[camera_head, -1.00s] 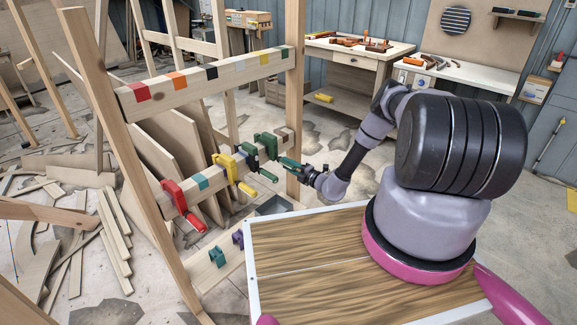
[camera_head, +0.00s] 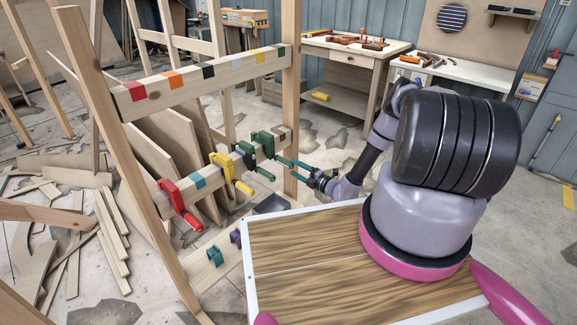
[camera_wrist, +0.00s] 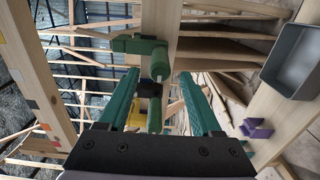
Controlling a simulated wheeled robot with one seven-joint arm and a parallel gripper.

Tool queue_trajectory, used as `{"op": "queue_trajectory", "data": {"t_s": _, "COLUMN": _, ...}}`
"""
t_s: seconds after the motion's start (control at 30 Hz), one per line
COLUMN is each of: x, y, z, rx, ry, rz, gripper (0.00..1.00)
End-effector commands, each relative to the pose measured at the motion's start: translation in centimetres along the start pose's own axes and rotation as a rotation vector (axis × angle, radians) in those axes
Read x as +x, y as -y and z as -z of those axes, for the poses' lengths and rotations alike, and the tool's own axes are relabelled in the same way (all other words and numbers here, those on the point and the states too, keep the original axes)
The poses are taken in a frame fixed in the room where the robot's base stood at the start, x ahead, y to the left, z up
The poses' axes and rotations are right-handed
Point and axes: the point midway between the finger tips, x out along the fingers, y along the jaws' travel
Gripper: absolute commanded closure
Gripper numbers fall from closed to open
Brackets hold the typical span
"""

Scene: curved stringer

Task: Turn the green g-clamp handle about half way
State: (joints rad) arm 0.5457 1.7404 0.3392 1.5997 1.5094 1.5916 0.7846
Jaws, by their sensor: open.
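A green g-clamp (camera_head: 262,139) is on the middle rail, near the right post. It also shows at the top of the wrist view (camera_wrist: 138,45). Another green cylinder (camera_wrist: 154,116) shows lower down.
A yellow clamp (camera_head: 223,164) and a red clamp (camera_head: 173,194) are farther left on the rail (camera_head: 200,182). A grey bin (camera_wrist: 297,62) and purple clamp (camera_wrist: 257,128) show right in the wrist view.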

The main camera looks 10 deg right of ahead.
Motion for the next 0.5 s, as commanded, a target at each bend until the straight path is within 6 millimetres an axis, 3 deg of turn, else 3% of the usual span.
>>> {"op": "queue_trajectory", "data": {"t_s": 0.2, "x": -3.6, "y": 0.0, "z": -0.1, "rx": 0.0, "ry": 0.001, "rz": 0.001, "gripper": 0.34}}
{"op": "queue_trajectory", "data": {"t_s": 0.5, "x": -4.8, "y": 0.0, "z": 0.0, "rx": -0.001, "ry": 0.0, "rz": 0.0, "gripper": 0.34}}
